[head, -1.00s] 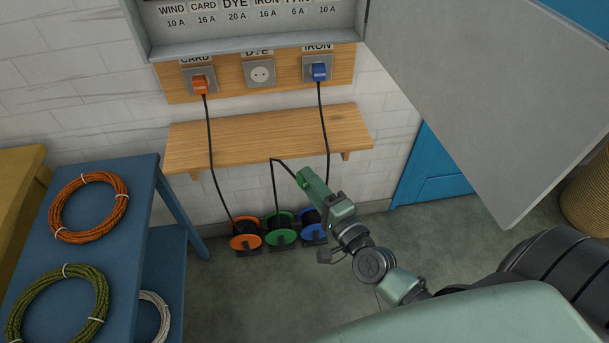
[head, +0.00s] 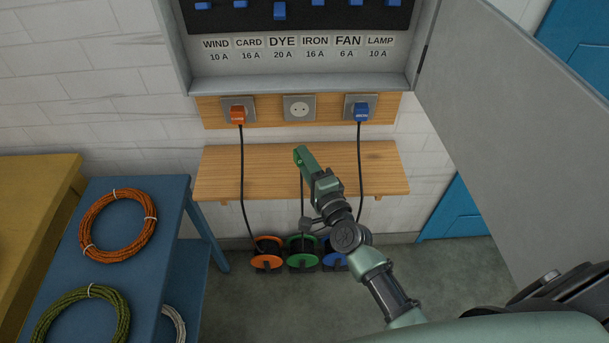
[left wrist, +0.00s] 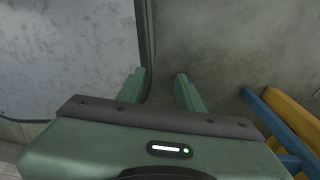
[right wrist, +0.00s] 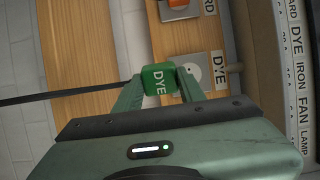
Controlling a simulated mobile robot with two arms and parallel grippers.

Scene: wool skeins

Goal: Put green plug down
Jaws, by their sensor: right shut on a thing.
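In the head view my right gripper (head: 303,160) is over the wooden shelf (head: 225,172); the plug there is mostly hidden by the fingers. Its dark cable runs down towards the green reel (head: 303,261) on the floor. I cannot tell whether the plug touches the shelf. The middle socket (head: 299,108) above is empty. My left gripper (left wrist: 160,85) is open and empty over the floor, outside the head view.
An orange plug (head: 238,115) and a blue plug (head: 361,112) sit in the outer sockets, their cables hanging across the shelf front. The open breaker box door (head: 530,130) stands at right. A blue table (head: 165,200) with skeins stands at left. The shelf's left part is clear.

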